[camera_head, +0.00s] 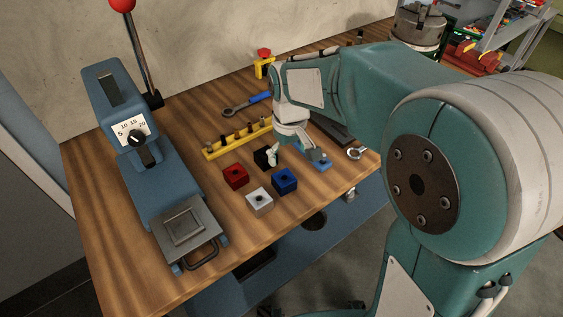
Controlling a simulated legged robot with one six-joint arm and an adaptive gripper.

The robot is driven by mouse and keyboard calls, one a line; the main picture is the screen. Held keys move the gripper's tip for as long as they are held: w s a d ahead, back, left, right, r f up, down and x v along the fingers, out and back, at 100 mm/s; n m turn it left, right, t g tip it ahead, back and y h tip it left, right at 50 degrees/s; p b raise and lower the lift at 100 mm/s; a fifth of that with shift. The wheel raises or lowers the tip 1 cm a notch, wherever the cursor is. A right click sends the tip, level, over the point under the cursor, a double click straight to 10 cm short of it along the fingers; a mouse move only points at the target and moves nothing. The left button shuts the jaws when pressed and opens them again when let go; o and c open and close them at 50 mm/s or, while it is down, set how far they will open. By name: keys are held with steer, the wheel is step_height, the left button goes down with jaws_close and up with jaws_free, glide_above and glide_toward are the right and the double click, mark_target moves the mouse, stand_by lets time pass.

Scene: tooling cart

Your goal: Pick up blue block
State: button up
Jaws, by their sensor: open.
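The blue block (284,181) sits on the wooden cart top, near its front edge. It has a dark hole in its top face. A red block (235,176) is to its left and a white block (259,201) is just in front and left of it. A black block (263,157) lies behind them, partly covered by a pale finger of my gripper. My gripper (293,157) hangs behind and above the blue block. It is open and appears empty, apart from the blue block.
A blue press (150,165) with a red-knobbed lever stands at the left. Behind the blocks are a yellow rack (238,140) with several bits and a blue-handled wrench (247,104). A small blue tool (320,161) lies right of the gripper. Bare wood lies between press and blocks.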

mark_target(286, 181)
step_height(286, 181, down, 5)
steer(key=shift+w+d+f, duration=0.1)
steer(key=shift+w+f, duration=0.05)
steer(key=f, duration=0.3)
steer(key=a+f, duration=0.1)
steer(key=f, duration=0.1)
steer(key=shift+w+d+f, duration=0.1)
steer(key=shift+f, duration=0.3)
steer(key=c, duration=1.3)
